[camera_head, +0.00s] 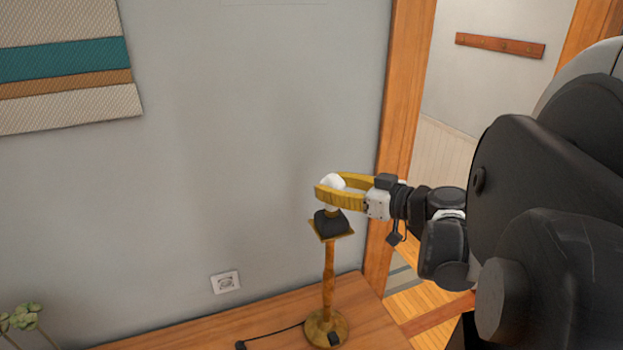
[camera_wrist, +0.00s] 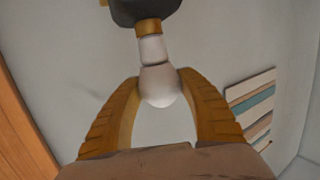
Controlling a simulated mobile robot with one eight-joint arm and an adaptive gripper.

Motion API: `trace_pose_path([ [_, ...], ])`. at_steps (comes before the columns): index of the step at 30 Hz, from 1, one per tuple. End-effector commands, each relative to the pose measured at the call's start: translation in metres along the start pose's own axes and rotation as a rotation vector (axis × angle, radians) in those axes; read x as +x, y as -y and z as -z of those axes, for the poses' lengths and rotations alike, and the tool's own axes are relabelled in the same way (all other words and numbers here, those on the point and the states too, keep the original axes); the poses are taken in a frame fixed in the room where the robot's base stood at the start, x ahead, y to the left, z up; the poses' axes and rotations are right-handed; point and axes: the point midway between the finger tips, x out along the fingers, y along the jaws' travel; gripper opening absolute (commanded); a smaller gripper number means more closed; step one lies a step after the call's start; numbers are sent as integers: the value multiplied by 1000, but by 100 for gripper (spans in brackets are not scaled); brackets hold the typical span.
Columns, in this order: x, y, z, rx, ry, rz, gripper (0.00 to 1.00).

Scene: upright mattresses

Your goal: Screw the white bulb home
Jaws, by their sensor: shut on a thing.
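The white bulb (camera_head: 332,183) stands on top of a lamp, above its dark socket (camera_head: 331,223). In the wrist view the bulb (camera_wrist: 160,88) sits between the two yellow fingers of my gripper (camera_wrist: 161,90), with its base against a brass-coloured collar (camera_wrist: 149,27) under the dark socket. My gripper (camera_head: 336,188) reaches in from the right and is shut on the bulb. How deep the thread sits in the socket cannot be told. The lamp has a turned wooden stem (camera_head: 328,280) and a round base (camera_head: 325,328) on a wooden table.
The wooden table (camera_head: 255,328) carries a black cord running left from the lamp base. A wall outlet (camera_head: 226,282) is behind it. A plant (camera_head: 22,318) is at the lower left. A wooden door frame (camera_head: 405,110) stands close behind my gripper. A striped wall hanging (camera_head: 65,62) is upper left.

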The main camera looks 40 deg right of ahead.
Motion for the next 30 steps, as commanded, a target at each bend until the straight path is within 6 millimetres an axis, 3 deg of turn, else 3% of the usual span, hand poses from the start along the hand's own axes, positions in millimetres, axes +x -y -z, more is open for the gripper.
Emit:
trace_pose_path([
  [21, 2, 3, -2, 98, 8, -509, 18],
  [30, 0, 0, 0, 109, -3, -575, 18],
])
